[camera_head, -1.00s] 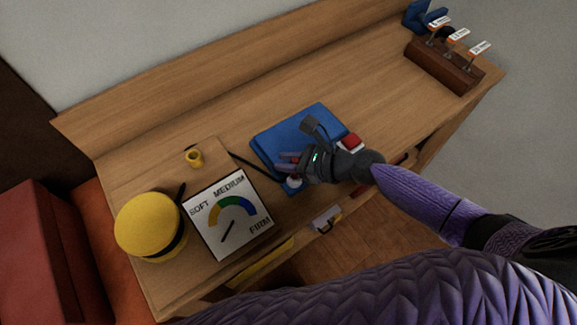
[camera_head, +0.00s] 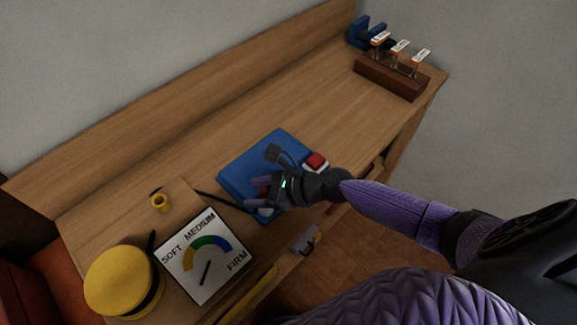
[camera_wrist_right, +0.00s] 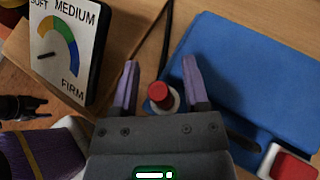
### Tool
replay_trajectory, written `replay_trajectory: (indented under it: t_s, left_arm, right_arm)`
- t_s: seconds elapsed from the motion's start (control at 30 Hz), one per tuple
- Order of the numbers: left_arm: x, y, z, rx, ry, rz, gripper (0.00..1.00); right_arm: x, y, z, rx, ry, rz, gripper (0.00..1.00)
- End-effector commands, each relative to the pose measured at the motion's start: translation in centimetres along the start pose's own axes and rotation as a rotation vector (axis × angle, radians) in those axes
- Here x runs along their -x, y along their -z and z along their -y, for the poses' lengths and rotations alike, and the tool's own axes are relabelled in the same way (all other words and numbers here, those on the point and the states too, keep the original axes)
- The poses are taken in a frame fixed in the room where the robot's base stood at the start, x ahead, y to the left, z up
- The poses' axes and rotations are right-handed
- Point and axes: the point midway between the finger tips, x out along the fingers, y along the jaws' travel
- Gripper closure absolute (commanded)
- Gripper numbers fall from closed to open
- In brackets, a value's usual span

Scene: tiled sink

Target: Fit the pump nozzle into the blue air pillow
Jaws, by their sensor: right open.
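The blue air pillow (camera_head: 243,164) lies flat on the wooden desk, and it fills the upper right of the wrist view (camera_wrist_right: 250,75). My right gripper (camera_head: 258,192) is over the pillow's near left edge. In the wrist view its two purple fingers (camera_wrist_right: 160,64) are apart, with a red-topped white round piece (camera_wrist_right: 158,93) showing between them. I cannot tell whether they touch it. A thin black hose (camera_head: 208,198) runs toward the pillow's left side; its nozzle end is not clear. The yellow pump (camera_head: 118,278) stands at lower left. My left gripper is out of view.
A firmness gauge board (camera_head: 206,256) stands beside the pump. A small yellow ring (camera_head: 161,202) is behind it. A red-and-white button (camera_head: 316,161) is at the pillow's right. A brown rack with tags (camera_head: 390,76) is far right. The desk between is clear.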

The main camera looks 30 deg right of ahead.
Motion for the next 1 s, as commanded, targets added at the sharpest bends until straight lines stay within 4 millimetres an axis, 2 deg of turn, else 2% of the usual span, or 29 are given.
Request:
replay_trajectory:
  t_s: [0.3,0.43,0.6,1.0]
  left_arm:
    - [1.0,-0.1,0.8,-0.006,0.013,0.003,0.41]
    - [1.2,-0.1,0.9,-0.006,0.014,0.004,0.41]
    - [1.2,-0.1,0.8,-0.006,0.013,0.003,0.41]
    - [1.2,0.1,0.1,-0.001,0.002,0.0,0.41]
  right_arm:
    - [7.8,0.1,-0.1,-0.001,-0.001,-0.006,0.41]
    - [10.2,0.1,-0.1,-0.001,-0.001,-0.004,0.41]
    - [11.4,0.0,-0.1,0.001,-0.002,-0.002,0.41]
    - [11.4,0.0,-0.1,0.005,-0.003,-0.001,0.41]
